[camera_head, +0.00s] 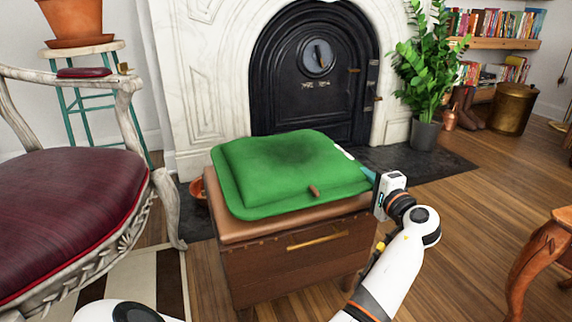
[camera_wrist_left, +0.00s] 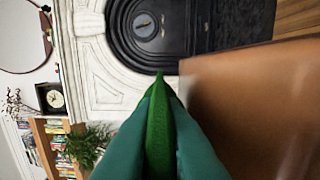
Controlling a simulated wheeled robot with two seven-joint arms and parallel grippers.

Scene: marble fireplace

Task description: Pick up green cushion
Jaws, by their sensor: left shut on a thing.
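The green cushion (camera_head: 285,170) is over the brown leather top of a wooden ottoman (camera_head: 245,229), covering most of it. I cannot tell whether it rests fully on the top or is slightly raised. My left gripper (camera_head: 369,174) is at the cushion's right edge, its teal fingers partly hidden. In the left wrist view the fingers (camera_wrist_left: 162,115) are shut on the cushion's edge (camera_wrist_left: 160,135), which shows as a thin green strip between them. The ottoman's leather (camera_wrist_left: 250,105) is beside them. My right gripper is not in view.
A chair with a dark red seat (camera_head: 75,205) stands close on the left. The marble fireplace (camera_head: 205,85) is behind the ottoman. A potted plant (camera_head: 425,135) is at the back right, and a wooden table leg (camera_head: 535,265) at the right. Wood floor between is clear.

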